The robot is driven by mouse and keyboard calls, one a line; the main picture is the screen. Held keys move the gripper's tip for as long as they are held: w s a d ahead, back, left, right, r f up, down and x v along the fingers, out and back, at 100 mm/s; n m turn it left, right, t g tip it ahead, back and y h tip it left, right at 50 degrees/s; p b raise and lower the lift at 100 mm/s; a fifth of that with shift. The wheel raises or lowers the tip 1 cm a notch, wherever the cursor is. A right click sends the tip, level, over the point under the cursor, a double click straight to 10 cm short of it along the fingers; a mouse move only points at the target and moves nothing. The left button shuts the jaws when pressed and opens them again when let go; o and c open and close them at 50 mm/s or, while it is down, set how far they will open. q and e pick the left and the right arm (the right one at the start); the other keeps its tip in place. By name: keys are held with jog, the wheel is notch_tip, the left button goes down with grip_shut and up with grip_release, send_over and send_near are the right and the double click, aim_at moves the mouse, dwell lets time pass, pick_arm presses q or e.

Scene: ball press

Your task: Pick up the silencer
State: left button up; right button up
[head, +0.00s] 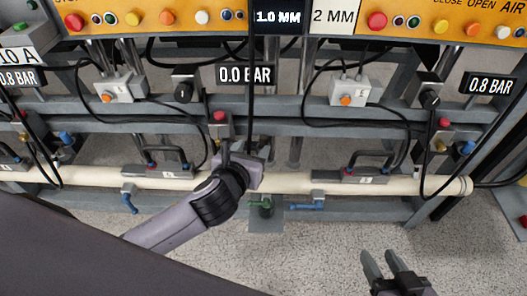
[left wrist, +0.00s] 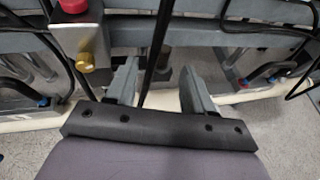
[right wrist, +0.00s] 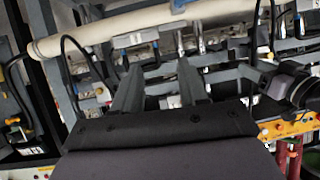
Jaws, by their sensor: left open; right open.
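I cannot say for certain which part is the silencer. A small brass fitting (left wrist: 85,62) sits below a red knob (left wrist: 75,5) in the left wrist view, left of my left fingers. A similar brass fitting (head: 440,145) shows below a red knob at the right in the head view. My left gripper (head: 245,150) is at the frame's middle, in front of the pipe; its fingers (left wrist: 158,75) are apart and empty, with a black cable between or behind them. My right gripper (head: 383,256) is over the floor at lower right, its fingers (right wrist: 160,68) apart and empty.
A long cream pipe (head: 300,183) runs across the frame, with valves and handles along it. Black cables hang from the orange button panel (head: 470,25). Grey beams (head: 300,122) cross behind. Speckled floor (head: 320,245) is open in front.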

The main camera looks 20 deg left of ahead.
aim_at(263, 143)
pick_arm(q)
jog(key=b+x, duration=0.1)
jog(key=x, duration=0.1)
jog(key=b+x, duration=0.1)
jog(key=x, duration=0.1)
jog(key=f+b+x, duration=0.1)
jog(key=x, duration=0.1)
jog(key=shift+s+d, duration=0.15)
jog(key=shift+d, duration=0.15)
jog(key=shift+w, duration=0.25)
grip_shut()
pick_arm(e)
jog(key=a, duration=0.1)
jog(key=a+y, duration=0.1)
jog(key=w+a+f, duration=0.1)
jog(key=shift+m+y, duration=0.3)
jog(key=shift+m, duration=0.1)
